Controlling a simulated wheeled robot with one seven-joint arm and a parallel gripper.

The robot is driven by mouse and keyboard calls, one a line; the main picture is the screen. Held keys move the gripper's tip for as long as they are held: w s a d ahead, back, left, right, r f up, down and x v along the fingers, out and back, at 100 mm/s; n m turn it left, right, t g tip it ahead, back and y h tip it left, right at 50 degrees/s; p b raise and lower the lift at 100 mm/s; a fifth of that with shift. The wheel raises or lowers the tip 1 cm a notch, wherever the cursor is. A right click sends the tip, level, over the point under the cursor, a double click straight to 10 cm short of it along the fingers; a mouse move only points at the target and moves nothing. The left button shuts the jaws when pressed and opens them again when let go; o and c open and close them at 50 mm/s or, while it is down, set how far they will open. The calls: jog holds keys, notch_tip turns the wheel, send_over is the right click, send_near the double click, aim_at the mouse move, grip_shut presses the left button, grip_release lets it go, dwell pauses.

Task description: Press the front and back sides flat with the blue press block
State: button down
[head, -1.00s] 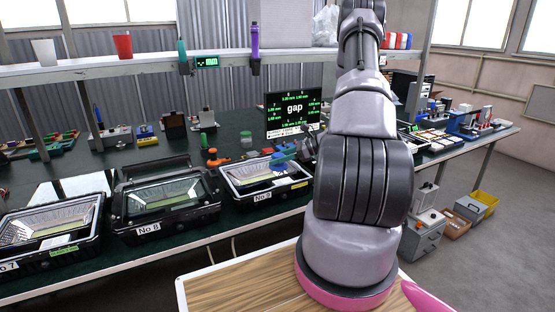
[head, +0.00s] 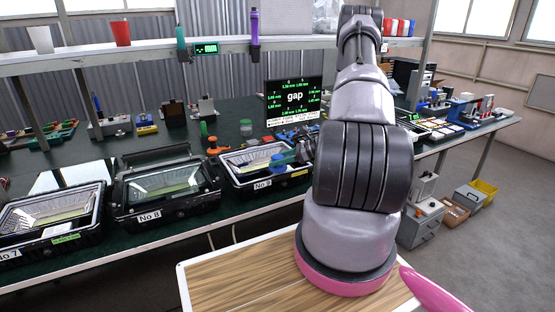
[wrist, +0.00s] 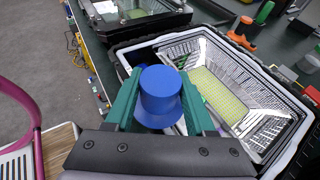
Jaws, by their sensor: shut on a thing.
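My gripper (wrist: 160,95) is shut on the blue press block (wrist: 158,90), a round blue piece between teal fingers. In the head view the block (head: 277,160) shows over the right part of the floodlight housing No 9 (head: 232,180), a black open box with a pale reflector inside. In the wrist view the block overlaps the left side of the housing (wrist: 285,82), and its underside is hidden, so I cannot tell whether it touches. The gap display (head: 294,99) stands behind with green readings, too small to read surely.
Housing No 8 (head: 139,220) stands just left of No 9, and housing No 7 (head: 95,233) farther left. A shelf (head: 150,57) runs above the bench.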

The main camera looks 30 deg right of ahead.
jog(key=shift+f, duration=0.9)
dwell(1.3)
jog(key=shift+r, duration=2.5)
jog(key=shift+a, duration=0.1)
